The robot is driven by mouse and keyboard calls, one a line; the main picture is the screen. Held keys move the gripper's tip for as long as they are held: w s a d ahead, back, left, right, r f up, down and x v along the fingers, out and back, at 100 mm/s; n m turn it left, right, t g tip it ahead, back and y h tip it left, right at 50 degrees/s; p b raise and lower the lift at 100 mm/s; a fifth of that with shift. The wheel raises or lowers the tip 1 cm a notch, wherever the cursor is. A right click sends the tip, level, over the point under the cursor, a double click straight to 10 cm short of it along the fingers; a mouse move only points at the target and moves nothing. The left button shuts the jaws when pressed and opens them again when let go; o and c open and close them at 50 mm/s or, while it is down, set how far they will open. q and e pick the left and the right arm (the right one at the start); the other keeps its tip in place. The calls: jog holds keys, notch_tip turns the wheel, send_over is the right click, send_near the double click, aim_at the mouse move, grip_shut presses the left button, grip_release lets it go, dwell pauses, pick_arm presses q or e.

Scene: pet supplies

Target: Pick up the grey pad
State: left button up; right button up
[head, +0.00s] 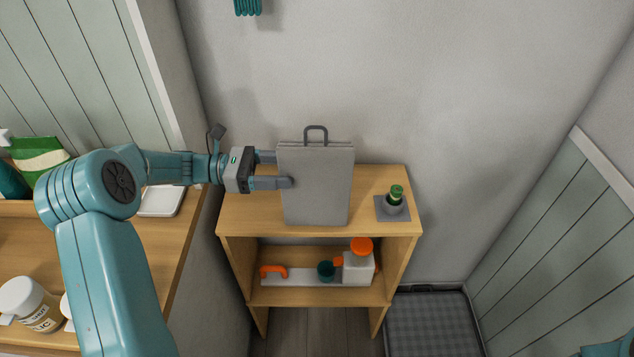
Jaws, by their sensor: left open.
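The grey pad (318,190) is a flat, upright panel with a dark handle on top. It stands on the top of a small wooden shelf unit. My left gripper (280,170) is at the pad's left edge, with its jaws open. One finger reaches in front of the pad's left edge and the other is at its back side, partly hidden. I cannot tell whether either finger touches it.
The wooden shelf (240,215) also bears a green-capped item (396,195) on a small grey square, right of the pad. Below are a white orange-lidded container (358,265) and an orange-handled item (273,271). A counter (185,225) stands left. A checked mat (432,325) lies on the floor.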

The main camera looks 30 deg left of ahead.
aim_at(304, 169)
pick_arm(q)
jog(key=x, duration=0.2)
jog(key=p+x, duration=0.1)
jog(key=x, duration=0.1)
jog(key=shift+s+d+r, duration=0.1)
jog(key=shift+d+r, duration=0.05)
jog(key=shift+d, duration=0.3)
jog(key=shift+w+d, duration=0.2)
jog(key=shift+w, duration=0.1)
jog(key=shift+s, duration=0.1)
jog(key=shift+c, duration=0.9)
jog(key=c, duration=1)
